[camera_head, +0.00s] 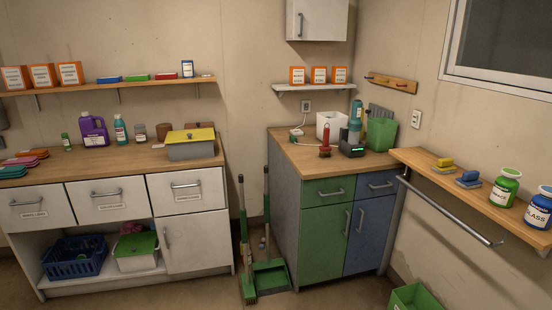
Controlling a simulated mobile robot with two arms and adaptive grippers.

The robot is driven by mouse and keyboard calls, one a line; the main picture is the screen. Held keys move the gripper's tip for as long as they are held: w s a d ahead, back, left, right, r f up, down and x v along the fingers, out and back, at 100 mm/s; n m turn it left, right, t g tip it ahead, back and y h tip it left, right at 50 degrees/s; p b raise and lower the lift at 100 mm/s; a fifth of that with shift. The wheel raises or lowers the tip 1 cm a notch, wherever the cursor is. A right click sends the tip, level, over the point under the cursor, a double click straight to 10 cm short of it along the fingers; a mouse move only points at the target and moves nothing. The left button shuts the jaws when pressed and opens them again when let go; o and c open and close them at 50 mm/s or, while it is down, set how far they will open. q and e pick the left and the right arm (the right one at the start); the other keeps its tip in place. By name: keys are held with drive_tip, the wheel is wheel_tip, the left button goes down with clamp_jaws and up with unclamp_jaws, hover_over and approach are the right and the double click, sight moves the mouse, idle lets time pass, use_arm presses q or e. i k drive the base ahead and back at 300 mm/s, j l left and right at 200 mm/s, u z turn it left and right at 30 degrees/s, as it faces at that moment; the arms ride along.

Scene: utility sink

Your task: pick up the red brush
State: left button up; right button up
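Neither of my grippers shows in the head view.
A teal bottle (355,117) and a green bin (381,133) stand right of the brush. The white container (330,124) is behind. A green broom (243,230) and dustpan (271,275) occupy the gap between the cabinets. A wall shelf (313,88) hangs above the counter.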

sight(324, 150)
drive_tip(key=i, duration=1.65)
